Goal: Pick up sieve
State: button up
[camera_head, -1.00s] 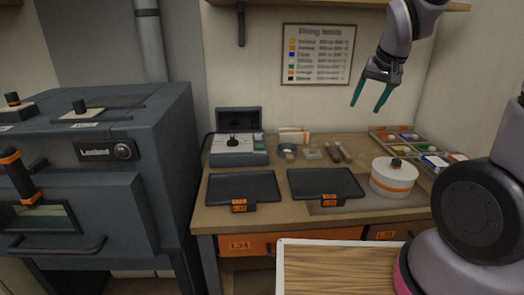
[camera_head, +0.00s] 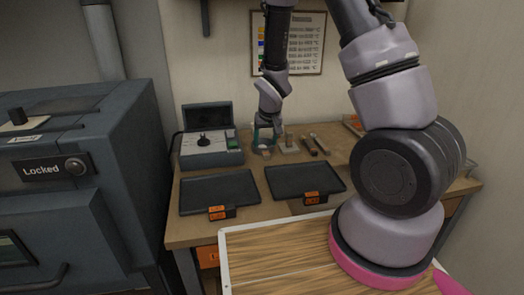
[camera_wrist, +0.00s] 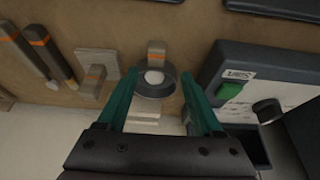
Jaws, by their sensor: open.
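The sieve (camera_wrist: 155,92) is a small dark round ring with a pale middle and a short tan handle marked with an orange band. It lies on the workbench beside the grey device, between my fingers in the wrist view. My gripper (camera_wrist: 160,74) is open, its two green fingers pointing down on either side of the ring. In the head view my gripper (camera_head: 265,132) is over the back of the bench and partly hides the sieve (camera_head: 262,151). I cannot tell whether the fingers touch it.
The grey device (camera_head: 211,150) with a green switch stands close to the sieve. A pale block tool (camera_wrist: 97,65) and orange-banded tools (camera_wrist: 50,55) lie on its other side. Two dark trays (camera_head: 219,190) (camera_head: 305,180) lie in front. The wall is close behind.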

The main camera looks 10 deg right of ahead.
aim_at(266, 151)
jog(key=shift+d+x, duration=0.15)
jog(key=shift+x, duration=1.25)
jog(key=shift+d+x, duration=0.15)
jog(key=shift+x, duration=1.25)
grip_shut()
